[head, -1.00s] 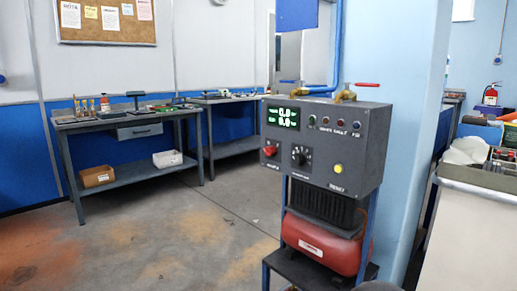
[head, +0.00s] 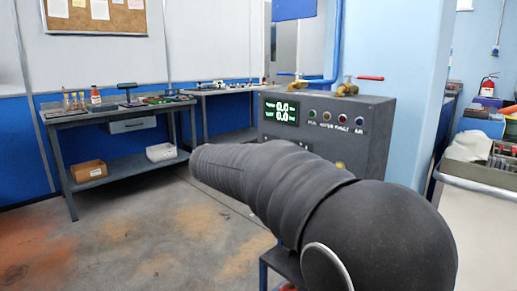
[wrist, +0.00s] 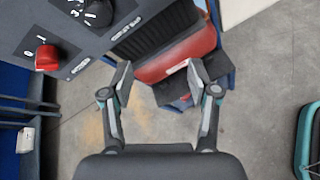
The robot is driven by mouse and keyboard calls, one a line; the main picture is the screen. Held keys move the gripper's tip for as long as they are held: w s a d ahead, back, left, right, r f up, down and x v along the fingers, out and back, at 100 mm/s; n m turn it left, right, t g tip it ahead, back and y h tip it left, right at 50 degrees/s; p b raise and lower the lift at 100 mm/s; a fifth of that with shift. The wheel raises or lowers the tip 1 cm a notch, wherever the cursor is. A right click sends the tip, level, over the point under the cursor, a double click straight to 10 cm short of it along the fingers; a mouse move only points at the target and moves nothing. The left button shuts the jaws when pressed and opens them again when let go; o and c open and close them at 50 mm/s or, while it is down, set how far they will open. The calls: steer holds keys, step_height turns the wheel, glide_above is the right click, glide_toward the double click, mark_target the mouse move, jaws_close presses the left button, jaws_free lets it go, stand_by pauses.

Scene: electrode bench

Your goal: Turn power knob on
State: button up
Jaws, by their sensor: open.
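The dark grey control box (head: 365,130) shows its lit green display (head: 281,112) in the head view; my arm hides its lower front there, with the red knob. In the wrist view, the red power knob (wrist: 47,58) is at the upper left of the tilted panel, beside marks 0 and 1. Which mark it points to is unclear. My gripper (wrist: 159,74) is open and empty, with its fingers apart to the right of and a little below the knob. It is not touching the knob.
A black dial (wrist: 97,12) is near the red knob. A red tank (wrist: 178,65) with a dark ribbed part is under the box, beyond my fingers. A workbench (head: 120,116) stands at the back left. Floor (head: 130,235) left of the box is clear.

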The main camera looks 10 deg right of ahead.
steer(key=w+a+r+n+t+h, duration=0.35)
steer(key=w+a+n, duration=0.35)
steer(key=w+a, duration=0.45)
steer(key=shift+t, duration=0.35)
steer(key=x, duration=0.9)
steer(key=p+x, duration=0.1)
steer(key=x, duration=0.4)
steer(key=shift+w+f, duration=0.1)
steer(key=shift+f, duration=0.3)
jaws_close()
